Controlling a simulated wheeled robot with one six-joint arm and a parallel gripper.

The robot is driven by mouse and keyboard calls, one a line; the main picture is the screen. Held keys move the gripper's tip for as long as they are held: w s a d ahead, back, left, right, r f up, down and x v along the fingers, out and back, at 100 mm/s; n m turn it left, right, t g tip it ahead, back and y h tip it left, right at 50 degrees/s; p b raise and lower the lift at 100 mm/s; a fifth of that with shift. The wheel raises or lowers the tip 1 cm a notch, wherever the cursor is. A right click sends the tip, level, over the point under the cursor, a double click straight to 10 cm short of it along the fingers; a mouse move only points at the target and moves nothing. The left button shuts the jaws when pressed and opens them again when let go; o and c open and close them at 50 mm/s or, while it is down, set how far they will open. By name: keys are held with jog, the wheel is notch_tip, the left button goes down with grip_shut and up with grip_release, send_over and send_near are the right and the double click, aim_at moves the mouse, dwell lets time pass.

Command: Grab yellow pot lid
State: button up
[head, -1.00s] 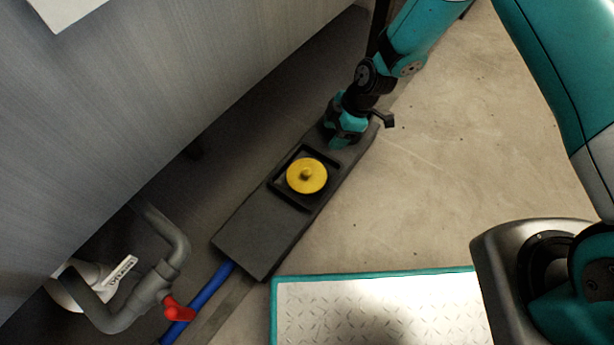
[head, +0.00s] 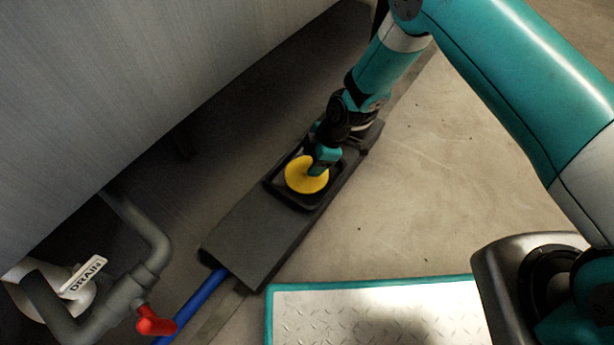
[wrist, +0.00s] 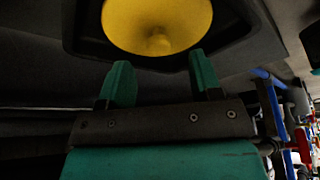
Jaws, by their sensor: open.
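The yellow pot lid (head: 303,177) is a round disc lying in a square black tray (head: 289,196) on a long dark grey slab. My gripper (head: 324,160) is over the lid's upper right part in the head view and hides its knob there. In the wrist view the lid (wrist: 158,18) is at the top, with its small knob (wrist: 159,44) showing. The two teal fingertips (wrist: 160,72) are apart, with nothing between them. The knob lies just beyond the gap between them. I cannot tell whether the fingers touch the lid.
The grey tank wall (head: 130,90) rises close on the left. A grey drain pipe (head: 140,240) with a red valve handle (head: 155,322) and a blue hose (head: 193,303) are at lower left. A teal-edged metal plate (head: 375,315) lies at the bottom. Open concrete floor (head: 450,190) is on the right.

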aim_at(308, 167)
jog(key=b+x, duration=0.2)
jog(key=x, duration=0.2)
jog(key=shift+d, duration=0.1)
jog(key=shift+r, duration=0.1)
jog(key=c, duration=1)
jog(key=shift+r, duration=0.1)
